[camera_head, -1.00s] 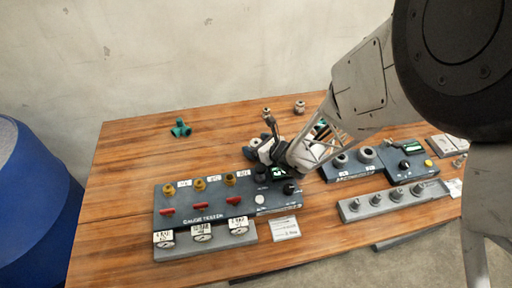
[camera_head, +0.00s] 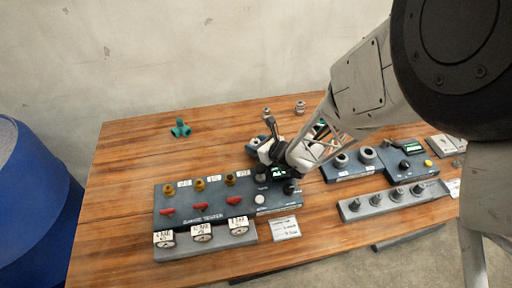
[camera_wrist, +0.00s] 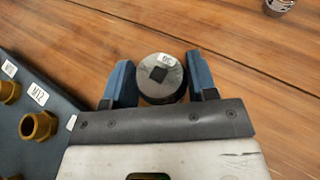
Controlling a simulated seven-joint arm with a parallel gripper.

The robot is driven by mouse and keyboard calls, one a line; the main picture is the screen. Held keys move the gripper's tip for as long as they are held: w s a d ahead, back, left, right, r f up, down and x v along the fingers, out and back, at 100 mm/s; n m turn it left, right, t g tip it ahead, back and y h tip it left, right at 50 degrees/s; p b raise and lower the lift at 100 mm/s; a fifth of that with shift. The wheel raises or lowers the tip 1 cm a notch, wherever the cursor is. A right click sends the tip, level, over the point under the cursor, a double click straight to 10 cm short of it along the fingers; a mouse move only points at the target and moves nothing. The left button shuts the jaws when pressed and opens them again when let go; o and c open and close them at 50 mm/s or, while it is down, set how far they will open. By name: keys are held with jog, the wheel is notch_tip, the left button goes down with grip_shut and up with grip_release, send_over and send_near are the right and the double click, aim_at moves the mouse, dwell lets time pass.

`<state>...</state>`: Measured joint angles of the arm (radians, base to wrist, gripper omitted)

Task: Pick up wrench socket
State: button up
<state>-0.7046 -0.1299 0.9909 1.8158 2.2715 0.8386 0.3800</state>
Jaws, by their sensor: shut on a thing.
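The wrench socket (camera_wrist: 158,92) is a short grey cylinder with a dark square hole and a small white label on its top face. In the wrist view it sits between the two blue fingers of my gripper (camera_wrist: 160,66), which is shut on it. In the head view my gripper (camera_head: 262,148) is over the middle of the table, just behind the gauge tester's right end. The held socket is hard to make out there, and its lower part is hidden in the wrist view.
The gauge tester panel (camera_head: 195,211) with brass fittings and red handles lies at front left. A rack of several grey sockets (camera_head: 394,202) stands at front right, with another panel (camera_head: 352,172) behind it. A green pipe fitting (camera_head: 180,129) stands at back left; wood around it is clear.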

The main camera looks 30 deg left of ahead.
aim_at(257, 143)
jog(key=shift+r, duration=0.15)
jog(key=shift+r, duration=4.9)
jog(key=w+d+m+t, duration=0.1)
jog(key=w+d, duration=0.2)
jog(key=w, duration=0.9)
jog(key=w+d+m+t+h, duration=0.1)
jog(key=w+d, duration=0.3)
jog(key=w, duration=0.8)
jog(key=w+d+m+t+h, duration=0.1)
jog(key=w+d, duration=0.3)
jog(key=w, duration=0.8)
jog(key=shift+w+d+r+m+t, duration=0.2)
jog(key=shift+w+m+t, duration=0.2)
jog(key=shift+m+t, duration=0.4)
jog(key=shift+f, duration=0.1)
jog(key=shift+f, duration=3.1)
